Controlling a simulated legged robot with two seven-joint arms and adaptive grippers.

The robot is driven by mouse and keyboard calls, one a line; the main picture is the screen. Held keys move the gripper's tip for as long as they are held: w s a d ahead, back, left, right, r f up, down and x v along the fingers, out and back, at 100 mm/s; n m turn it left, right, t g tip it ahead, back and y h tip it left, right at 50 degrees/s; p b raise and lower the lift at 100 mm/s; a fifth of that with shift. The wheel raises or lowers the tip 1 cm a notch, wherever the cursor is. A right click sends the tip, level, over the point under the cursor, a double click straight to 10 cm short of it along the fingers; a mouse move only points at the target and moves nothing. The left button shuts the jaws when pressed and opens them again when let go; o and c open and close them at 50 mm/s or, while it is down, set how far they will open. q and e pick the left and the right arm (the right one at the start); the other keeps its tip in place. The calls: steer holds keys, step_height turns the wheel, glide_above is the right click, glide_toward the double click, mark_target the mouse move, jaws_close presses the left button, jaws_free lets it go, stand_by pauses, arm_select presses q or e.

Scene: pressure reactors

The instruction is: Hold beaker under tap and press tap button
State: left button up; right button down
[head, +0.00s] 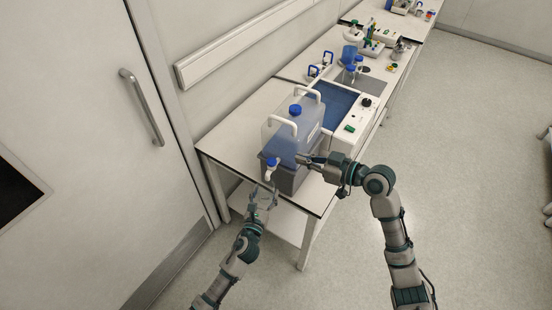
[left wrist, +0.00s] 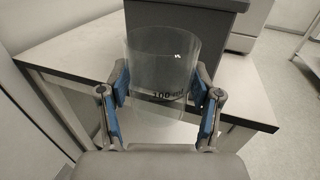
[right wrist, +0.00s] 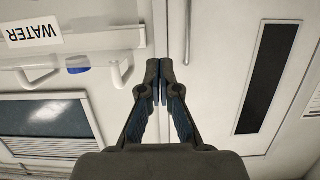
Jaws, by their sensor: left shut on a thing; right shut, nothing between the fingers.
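The water container (head: 298,127) is a translucent canister with white handles and a blue cap, on a grey stand (head: 292,180) at the near end of the bench. Its white tap (head: 271,172) with a blue button (head: 270,161) sticks out at the front. My left gripper (head: 263,194) is shut on a clear beaker (left wrist: 160,55) with a "100 ml" mark; it is upright below the tap in the head view. The beaker is barely visible in the head view. My right gripper (head: 299,159) is shut and empty, to the right of the tap button and apart from it. Its closed tips (right wrist: 160,72) show no tap between them.
A white device with a blue window (head: 338,98) stands behind the container, with bottles (head: 350,72) and other gear farther along the bench. The bench's near edge (head: 225,160) is beside the stand. A door (head: 90,130) is at left.

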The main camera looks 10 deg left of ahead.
glide_above(274, 163)
step_height(274, 163, down, 3)
steer(key=shift+w+r, duration=0.1)
steer(key=d+f, duration=0.2)
steer(key=f, duration=0.1)
steer(key=shift+f, duration=0.15)
stand_by(0.3)
